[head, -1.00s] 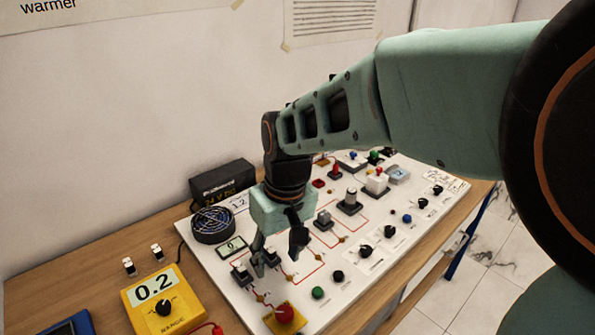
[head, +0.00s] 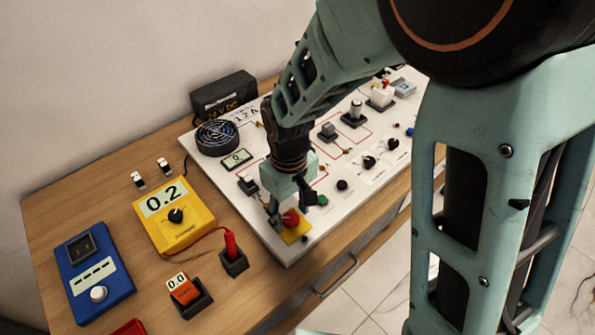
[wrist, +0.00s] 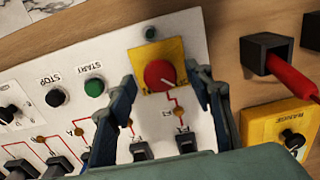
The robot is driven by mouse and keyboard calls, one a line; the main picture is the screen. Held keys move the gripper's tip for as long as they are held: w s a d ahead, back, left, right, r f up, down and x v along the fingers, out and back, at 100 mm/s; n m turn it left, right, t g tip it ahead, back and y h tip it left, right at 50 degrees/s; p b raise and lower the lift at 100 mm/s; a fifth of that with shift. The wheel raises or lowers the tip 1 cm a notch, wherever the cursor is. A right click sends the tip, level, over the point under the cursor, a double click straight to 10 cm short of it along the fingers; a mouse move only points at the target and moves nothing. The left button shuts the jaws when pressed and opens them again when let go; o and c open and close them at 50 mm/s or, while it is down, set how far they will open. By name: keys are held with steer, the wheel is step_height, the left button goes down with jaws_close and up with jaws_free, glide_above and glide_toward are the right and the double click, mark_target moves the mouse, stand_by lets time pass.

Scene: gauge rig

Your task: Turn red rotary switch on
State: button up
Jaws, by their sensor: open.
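The red rotary switch (head: 291,217) is a round red knob on a yellow square plate (head: 299,234), at the near corner of the white panel. In the wrist view the red knob (wrist: 160,75) shows whole, with a light mark on its lower right, on its yellow plate (wrist: 172,50). My gripper (head: 295,212) is open and points down over the switch. In the wrist view its two fingers (wrist: 163,88) stand apart, left and right of the knob, with nothing between them held. I cannot tell how high the fingertips are above the plate.
The white panel (head: 245,209) carries a green START button (wrist: 95,87), a black STOP button (wrist: 56,97) and several toggle switches close by. A yellow meter (head: 195,232), a red probe (head: 231,245) in a black holder and a blue box (head: 75,258) stand left of the panel.

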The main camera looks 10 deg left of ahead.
steer(key=shift+f, duration=0.3)
steer(key=c, duration=1.2)
steer(key=shift+o, duration=0.2)
